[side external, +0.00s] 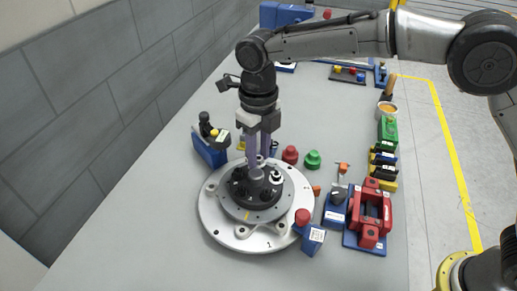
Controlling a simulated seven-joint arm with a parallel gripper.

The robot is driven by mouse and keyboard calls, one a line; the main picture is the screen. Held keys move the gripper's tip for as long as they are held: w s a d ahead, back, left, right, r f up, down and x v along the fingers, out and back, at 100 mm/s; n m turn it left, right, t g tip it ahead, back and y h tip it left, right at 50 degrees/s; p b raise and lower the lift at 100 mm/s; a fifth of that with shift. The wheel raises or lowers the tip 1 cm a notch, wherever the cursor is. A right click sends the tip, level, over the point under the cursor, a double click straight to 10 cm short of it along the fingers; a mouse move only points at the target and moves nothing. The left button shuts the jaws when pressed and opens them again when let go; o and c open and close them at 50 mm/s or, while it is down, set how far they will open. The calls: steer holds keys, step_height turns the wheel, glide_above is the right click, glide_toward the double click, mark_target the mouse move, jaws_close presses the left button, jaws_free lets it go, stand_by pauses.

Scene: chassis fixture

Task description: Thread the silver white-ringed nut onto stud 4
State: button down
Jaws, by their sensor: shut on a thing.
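A round silver fixture plate (222,226) carries a dark hub (240,205) with studs on top. My gripper (260,174) points straight down over the hub, with its fingertips low among the studs. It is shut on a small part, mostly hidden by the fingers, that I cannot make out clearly. A small silver and white ringed piece (277,176) shows on the hub just right of the fingertips. I cannot tell if it is the nut of the task or whether it touches the fingers. The number of the stud under the gripper is not readable.
Red (290,155) and green (313,159) knobs stand behind the plate. A blue block with a red top (311,237), a red fixture (370,214) and a green block (387,132) stand right. A blue holder (209,151) stands left. The table's left front is clear.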

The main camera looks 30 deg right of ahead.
steer(key=shift+f, duration=0.1)
steer(key=shift+f+m, duration=0.1)
steer(key=shift+m, duration=1.6)
steer(key=shift+m, duration=1.8)
steer(key=shift+f+m, duration=0.1)
steer(key=shift+m, duration=1.6)
steer(key=shift+s+f+m, duration=0.1)
steer(key=shift+m, duration=1.6)
